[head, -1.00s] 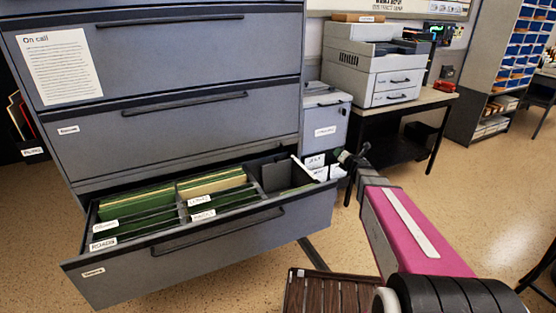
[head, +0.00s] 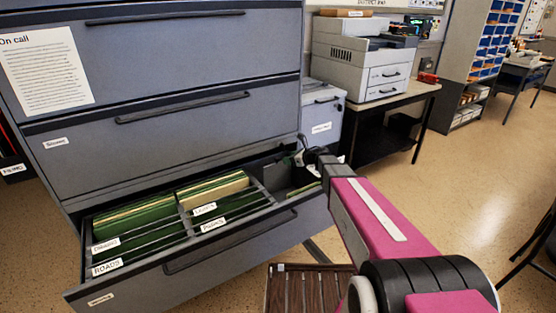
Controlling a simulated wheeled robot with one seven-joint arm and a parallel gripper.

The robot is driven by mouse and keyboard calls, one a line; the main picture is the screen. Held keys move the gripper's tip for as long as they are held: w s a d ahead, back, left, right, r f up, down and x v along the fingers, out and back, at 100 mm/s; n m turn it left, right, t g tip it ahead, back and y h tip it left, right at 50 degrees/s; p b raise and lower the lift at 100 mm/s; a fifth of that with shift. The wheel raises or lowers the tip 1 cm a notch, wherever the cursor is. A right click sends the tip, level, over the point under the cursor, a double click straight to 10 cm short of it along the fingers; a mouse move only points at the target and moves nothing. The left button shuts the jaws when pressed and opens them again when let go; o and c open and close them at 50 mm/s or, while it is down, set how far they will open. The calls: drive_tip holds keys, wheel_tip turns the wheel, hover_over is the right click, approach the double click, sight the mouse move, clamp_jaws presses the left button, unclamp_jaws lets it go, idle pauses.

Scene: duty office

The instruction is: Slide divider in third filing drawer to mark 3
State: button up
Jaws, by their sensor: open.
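The third filing drawer (head: 240,245) is pulled out below two shut drawers. Its left and middle sections hold green and cream folders with white labels (head: 106,266). The right section (head: 277,182) looks mostly dark and empty, with a little green near its right side. My gripper (head: 296,158) is at the back of this right section, at the rear edge of the opening. It is open, but its fingers are small and dark here. I cannot make out the divider clearly, nor whether the gripper touches it. No mark numbers are readable.
A small grey cabinet (head: 322,118) stands right of the filing cabinet. A printer (head: 362,62) sits on a table (head: 425,92) behind my arm. A brown slatted surface (head: 308,292) lies low in front of the drawer. Open floor (head: 465,170) spreads to the right.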

sight(278, 158)
drive_tip(key=x, duration=0.7)
drive_tip(key=shift+r, duration=0.1)
drive_tip(key=shift+c, duration=0.4)
